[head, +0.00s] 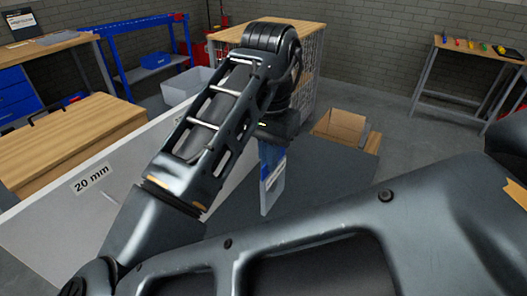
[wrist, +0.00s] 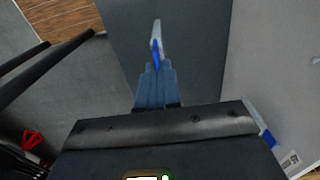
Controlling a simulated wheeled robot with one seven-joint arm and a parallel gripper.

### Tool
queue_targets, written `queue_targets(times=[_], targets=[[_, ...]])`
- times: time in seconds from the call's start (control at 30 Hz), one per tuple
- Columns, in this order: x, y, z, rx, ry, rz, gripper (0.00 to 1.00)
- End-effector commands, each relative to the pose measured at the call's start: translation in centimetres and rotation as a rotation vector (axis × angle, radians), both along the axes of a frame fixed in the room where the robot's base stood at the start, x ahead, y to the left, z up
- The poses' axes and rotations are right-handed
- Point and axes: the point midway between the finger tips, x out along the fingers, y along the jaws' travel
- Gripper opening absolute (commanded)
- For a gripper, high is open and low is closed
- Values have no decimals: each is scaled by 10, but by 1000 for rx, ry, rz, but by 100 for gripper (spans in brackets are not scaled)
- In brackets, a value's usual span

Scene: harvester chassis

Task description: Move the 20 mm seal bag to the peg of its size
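My gripper (wrist: 155,70) points down, and its blue-grey fingers are close together on a thin bag. The bag (head: 272,188) hangs below the gripper in the head view, blue at the top with a white label and a paler lower part. In the wrist view the bag (wrist: 156,38) shows edge-on as a narrow white and blue strip between the fingertips. The size on its label is too small to read. A pale board (head: 45,225) at the left carries a "20 mm" label (head: 93,178).
A wooden-topped case (head: 70,140) stands behind the board. A grey bin (head: 190,84), a wire cage with a wooden top (head: 310,70) and an open cardboard box (head: 340,127) stand further back. A blue and white item (wrist: 268,138) shows low right in the wrist view.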

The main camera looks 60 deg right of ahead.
Motion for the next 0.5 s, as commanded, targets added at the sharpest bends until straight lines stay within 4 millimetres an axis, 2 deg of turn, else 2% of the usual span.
queue_targets(times=[0.5], targets=[[-23,0,1,0,0,0,0]])
